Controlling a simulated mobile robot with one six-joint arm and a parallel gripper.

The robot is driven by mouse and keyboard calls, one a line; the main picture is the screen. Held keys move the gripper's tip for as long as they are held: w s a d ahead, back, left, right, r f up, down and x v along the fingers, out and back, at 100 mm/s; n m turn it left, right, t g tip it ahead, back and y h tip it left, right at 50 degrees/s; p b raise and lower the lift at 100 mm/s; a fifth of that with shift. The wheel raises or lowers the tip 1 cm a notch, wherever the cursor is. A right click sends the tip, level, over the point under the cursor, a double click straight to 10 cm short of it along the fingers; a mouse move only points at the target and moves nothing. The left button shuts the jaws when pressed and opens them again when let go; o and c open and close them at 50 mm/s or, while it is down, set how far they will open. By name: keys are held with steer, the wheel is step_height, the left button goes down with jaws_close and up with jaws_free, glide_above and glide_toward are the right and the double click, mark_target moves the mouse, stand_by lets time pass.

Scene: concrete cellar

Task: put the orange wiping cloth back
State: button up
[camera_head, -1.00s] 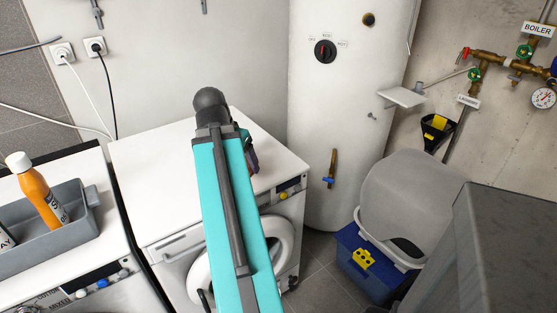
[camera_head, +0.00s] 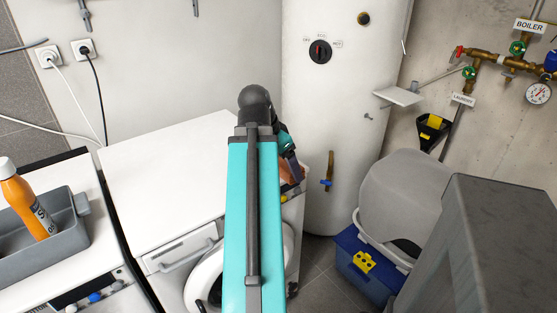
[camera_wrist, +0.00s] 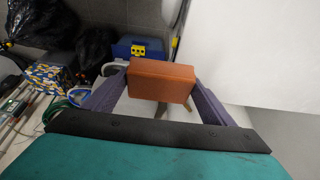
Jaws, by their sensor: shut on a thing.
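The orange wiping cloth shows as a folded, block-shaped, orange-brown piece (camera_wrist: 162,80) in the wrist view. My gripper (camera_wrist: 161,88) is shut on it, one dark purple finger at each side. In the head view my gripper (camera_head: 290,155) is mostly hidden behind my own arm. A small orange part of the cloth (camera_head: 286,173) shows just below it, over the right edge of the white washing machine (camera_head: 150,175) and in front of the boiler. Its height above the machine is hard to tell.
The white boiler (camera_head: 345,110) stands behind, with a small white wall shelf (camera_head: 400,96) to its right. A blue box with a yellow latch (camera_head: 362,262) and a grey block (camera_head: 490,240) are at right. A grey tray (camera_head: 68,225) holds an orange bottle (camera_head: 25,200). The machine top is clear.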

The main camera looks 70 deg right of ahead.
steer(key=shift+d+r+p, duration=0.15)
steer(key=shift+d+p, duration=0.05)
steer(key=shift+p, duration=0.4)
steer(key=shift+w+d+p, duration=0.2)
steer(key=shift+d+p, duration=0.05)
steer(key=shift+p, duration=0.5)
steer(key=w+d+p, duration=0.1)
steer(key=p, duration=0.3)
steer(key=d+p, duration=0.2)
steer(key=p, duration=0.3)
steer(key=shift+w, duration=0.35)
steer(key=p, duration=0.3)
steer(key=shift+w+d+f+p, duration=0.2)
steer(key=shift+w+d+p, duration=0.1)
steer(key=shift+d+p, duration=0.1)
steer(key=w+d+p, duration=0.1)
steer(key=d, duration=0.2)
steer(key=w+d+f, duration=0.1)
steer(key=w+d, duration=0.1)
steer(key=d, duration=0.1)
steer(key=w+d+p, duration=0.1)
steer(key=w+d, duration=0.1)
steer(key=d, duration=0.1)
steer(key=shift+w+f+p, duration=0.15)
steer(key=shift+p, duration=0.2)
steer(key=shift+d, duration=0.1)
steer(key=shift+f, duration=0.1)
steer(key=shift+f+p, duration=0.85)
steer(key=shift+f, duration=0.85)
steer(key=shift+f, duration=0.2)
